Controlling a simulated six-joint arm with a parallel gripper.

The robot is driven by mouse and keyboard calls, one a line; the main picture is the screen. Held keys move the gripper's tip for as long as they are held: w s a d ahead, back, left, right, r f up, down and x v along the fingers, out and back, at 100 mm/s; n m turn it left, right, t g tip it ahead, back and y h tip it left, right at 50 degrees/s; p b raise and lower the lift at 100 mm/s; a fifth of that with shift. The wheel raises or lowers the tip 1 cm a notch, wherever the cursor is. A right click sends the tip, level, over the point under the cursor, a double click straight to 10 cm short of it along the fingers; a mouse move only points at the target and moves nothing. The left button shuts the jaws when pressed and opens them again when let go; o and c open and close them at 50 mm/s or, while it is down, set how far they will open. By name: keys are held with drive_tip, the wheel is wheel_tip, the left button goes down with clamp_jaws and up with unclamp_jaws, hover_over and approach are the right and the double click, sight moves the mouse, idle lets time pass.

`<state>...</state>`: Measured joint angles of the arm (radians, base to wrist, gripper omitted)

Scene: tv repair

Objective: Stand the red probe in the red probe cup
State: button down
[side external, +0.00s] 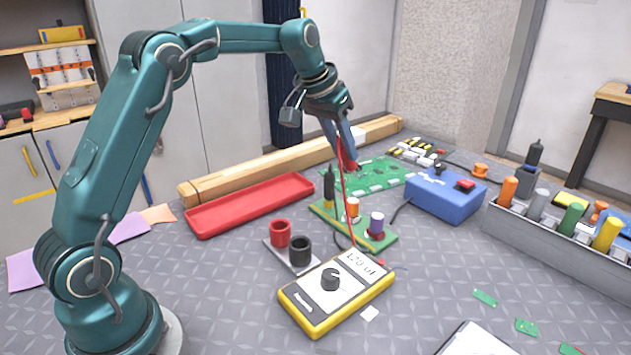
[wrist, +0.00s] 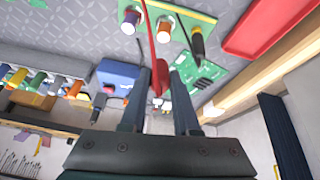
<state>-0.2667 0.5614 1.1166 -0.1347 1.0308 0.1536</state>
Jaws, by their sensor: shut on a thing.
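The red probe (side external: 348,161) is between the fingers of my gripper (side external: 341,145), held in the air above the green circuit boards. In the wrist view its red body (wrist: 157,88) shows between the two fingers (wrist: 160,75). A red lead runs down from it toward the multimeter. The red probe cup (side external: 281,234) stands on a grey plate beside the black cup (side external: 301,252), lower and to the left of my gripper. Neither cup shows in the wrist view. The probe's tip is hard to make out.
A yellow multimeter (side external: 335,303) lies in front of the cups. A black probe (side external: 329,186) stands at the near green board (side external: 380,242), beside orange and purple capped parts. A red tray (side external: 250,206), a wooden beam (side external: 250,171) and a blue box (side external: 440,200) surround the area.

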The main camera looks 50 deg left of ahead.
idle(0.5)
drive_tip(key=shift+s+f+g, duration=0.15)
drive_tip(key=shift+s+g, duration=0.1)
drive_tip(key=shift+g, duration=0.15)
drive_tip(key=s+a+g, duration=0.3)
drive_tip(key=s+g, duration=0.1)
drive_tip(key=s, duration=0.8)
drive_tip(key=shift+a+f, duration=0.25)
drive_tip(key=shift+a, duration=0.15)
drive_tip(key=shift+f, duration=2.3)
drive_tip(key=shift+f, duration=0.15)
